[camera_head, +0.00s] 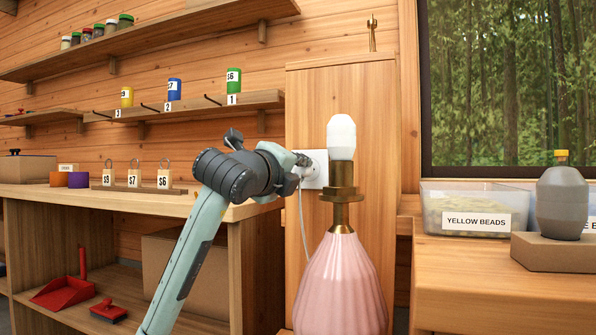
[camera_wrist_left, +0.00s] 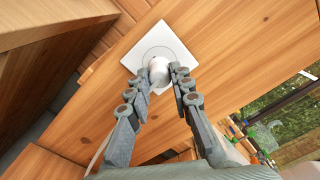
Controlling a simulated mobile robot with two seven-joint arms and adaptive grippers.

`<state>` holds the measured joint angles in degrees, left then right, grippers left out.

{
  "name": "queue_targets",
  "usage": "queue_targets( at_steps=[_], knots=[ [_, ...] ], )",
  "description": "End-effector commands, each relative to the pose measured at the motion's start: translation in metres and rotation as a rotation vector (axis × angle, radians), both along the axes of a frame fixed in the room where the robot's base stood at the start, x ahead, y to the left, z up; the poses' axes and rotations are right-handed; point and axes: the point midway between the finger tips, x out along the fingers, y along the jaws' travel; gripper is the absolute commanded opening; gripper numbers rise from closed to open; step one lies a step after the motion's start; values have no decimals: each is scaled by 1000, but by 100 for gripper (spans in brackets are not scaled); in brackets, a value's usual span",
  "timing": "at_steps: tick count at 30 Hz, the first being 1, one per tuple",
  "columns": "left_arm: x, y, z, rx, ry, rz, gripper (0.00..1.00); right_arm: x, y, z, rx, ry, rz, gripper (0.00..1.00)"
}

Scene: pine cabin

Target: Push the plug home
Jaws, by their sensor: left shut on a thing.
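The white socket plate (camera_head: 319,167) is on the wooden panel behind the pink lamp (camera_head: 340,285). In the left wrist view the plate (camera_wrist_left: 172,44) appears as a tilted white square with a round outline. My left gripper (camera_head: 303,160) is at the plate, its arm coming up from below. In the left wrist view its two fingers (camera_wrist_left: 160,82) are shut on the white plug (camera_wrist_left: 158,70), which is in front of the plate's round centre. I cannot tell whether a gap remains between plug and plate. A thin pale cord (camera_head: 303,225) hangs below the gripper. My right gripper is not in view.
The lamp stands close to the right of my left gripper. A shelf unit (camera_head: 245,212) with several padlocks is on the left. A bin of yellow beads (camera_head: 460,195) and a grey object (camera_head: 563,205) are on the right bench.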

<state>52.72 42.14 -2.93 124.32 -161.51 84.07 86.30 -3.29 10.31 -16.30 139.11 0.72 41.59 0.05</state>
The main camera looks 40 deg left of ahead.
Motion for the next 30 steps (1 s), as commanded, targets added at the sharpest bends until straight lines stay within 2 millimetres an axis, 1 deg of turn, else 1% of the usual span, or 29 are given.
queue_targets(
  at_steps=[17, 26, 27, 30],
  knots=[
    [15, 3, 0, -1, 0, 0, 0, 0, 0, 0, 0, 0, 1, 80],
    [15, 4, 0, -1, 0, 0, 0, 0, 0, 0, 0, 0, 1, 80],
    [15, 4, 0, -1, 0, 0, 22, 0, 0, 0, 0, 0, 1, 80],
    [15, 4, 0, -1, 0, 0, 35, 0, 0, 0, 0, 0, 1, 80]
  ],
)
